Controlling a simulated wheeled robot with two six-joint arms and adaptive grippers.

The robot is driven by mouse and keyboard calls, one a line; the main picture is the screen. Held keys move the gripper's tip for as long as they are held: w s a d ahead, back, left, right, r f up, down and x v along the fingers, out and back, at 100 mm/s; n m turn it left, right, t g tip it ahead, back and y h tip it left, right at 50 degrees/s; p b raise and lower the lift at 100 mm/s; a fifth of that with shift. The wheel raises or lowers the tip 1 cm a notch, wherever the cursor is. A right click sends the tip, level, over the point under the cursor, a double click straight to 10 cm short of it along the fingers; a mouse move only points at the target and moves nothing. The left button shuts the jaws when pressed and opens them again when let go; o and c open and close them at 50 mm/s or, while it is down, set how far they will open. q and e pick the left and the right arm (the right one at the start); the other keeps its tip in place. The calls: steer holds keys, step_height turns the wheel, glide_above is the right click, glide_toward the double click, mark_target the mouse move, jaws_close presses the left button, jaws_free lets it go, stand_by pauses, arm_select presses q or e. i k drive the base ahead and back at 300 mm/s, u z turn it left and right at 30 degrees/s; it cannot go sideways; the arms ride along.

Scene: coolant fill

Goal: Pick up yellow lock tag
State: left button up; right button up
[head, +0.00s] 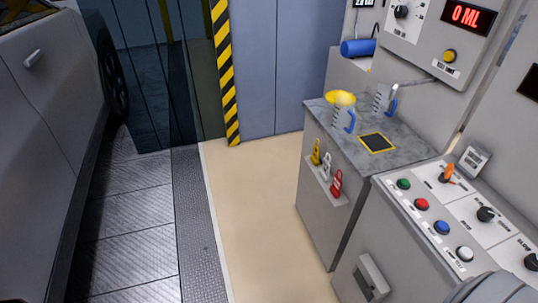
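The yellow lock tag (316,152) hangs on the front face of the grey cabinet (318,220), at the left end of a small tag rack. A white tag (326,164) and a red tag (337,184) are beside it in the same row, to its right and nearer. Neither of my grippers shows in the head view. A grey rounded part at the bottom right corner may be part of my arm.
On the cabinet top are a jug with a yellow funnel-like top (341,98), another jug (382,98) and a yellow-edged black pad (376,142). A button console (440,215) stands at right. A vehicle (40,130) is at left. The beige floor (250,200) between is clear.

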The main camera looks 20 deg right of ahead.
mark_target(314, 157)
steer(key=u, duration=0.05)
steer(key=i, duration=3.65)
steer(key=z, duration=2.65)
